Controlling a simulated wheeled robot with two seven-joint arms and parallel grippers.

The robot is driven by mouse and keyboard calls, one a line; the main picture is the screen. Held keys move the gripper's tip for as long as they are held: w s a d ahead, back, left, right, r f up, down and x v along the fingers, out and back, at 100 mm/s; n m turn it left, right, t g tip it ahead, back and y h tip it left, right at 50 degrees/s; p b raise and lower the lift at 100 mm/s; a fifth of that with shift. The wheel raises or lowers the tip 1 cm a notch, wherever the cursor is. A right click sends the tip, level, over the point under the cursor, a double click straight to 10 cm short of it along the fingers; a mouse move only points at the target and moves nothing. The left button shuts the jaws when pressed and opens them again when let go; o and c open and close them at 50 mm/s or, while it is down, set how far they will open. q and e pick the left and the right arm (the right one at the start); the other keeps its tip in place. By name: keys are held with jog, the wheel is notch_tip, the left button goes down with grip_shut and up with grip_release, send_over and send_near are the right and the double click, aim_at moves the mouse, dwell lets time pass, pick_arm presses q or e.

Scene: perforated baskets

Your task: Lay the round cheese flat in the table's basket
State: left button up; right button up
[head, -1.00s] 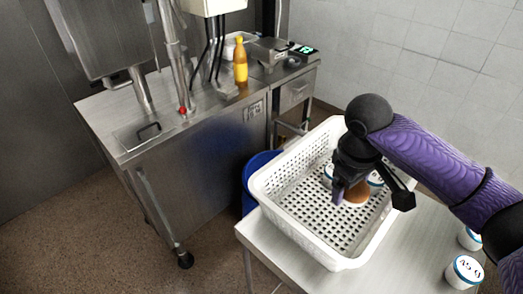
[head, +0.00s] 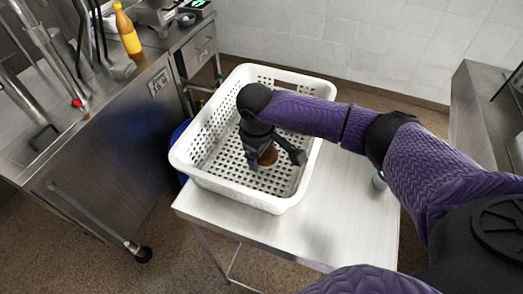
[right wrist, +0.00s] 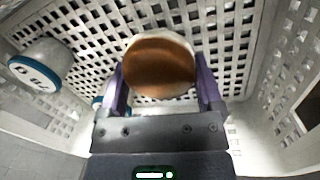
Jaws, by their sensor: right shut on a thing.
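The round cheese (head: 269,155), brown-orange with a pale edge, is between the fingers of my right gripper (head: 264,162). The right wrist view shows the cheese (right wrist: 160,67) with its round face toward the camera and a finger on either side. The gripper is shut on it inside the white perforated basket (head: 228,189) on the table (head: 340,222). The basket's perforated floor shows behind the cheese. I cannot tell whether the cheese touches the floor. My left gripper is not in view.
A white tub with a blue rim (right wrist: 42,64) is in the basket, left in the right wrist view; another is mostly hidden by the gripper. A steel counter (head: 100,150) with a yellow bottle (head: 127,33) stands left. The table right of the basket looks mostly clear.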

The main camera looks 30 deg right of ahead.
jog(key=shift+f, duration=0.55)
jog(key=o, duration=1)
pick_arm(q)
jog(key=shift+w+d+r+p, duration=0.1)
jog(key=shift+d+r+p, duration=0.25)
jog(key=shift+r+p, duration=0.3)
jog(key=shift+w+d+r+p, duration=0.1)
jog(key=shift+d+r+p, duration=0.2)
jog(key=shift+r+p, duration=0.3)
pick_arm(e)
jog(key=shift+o, duration=0.2)
notch_tip(320, 180, up, 13)
jog(key=a, duration=0.1)
jog(key=shift+s+a, duration=0.2)
jog(key=shift+s, duration=0.2)
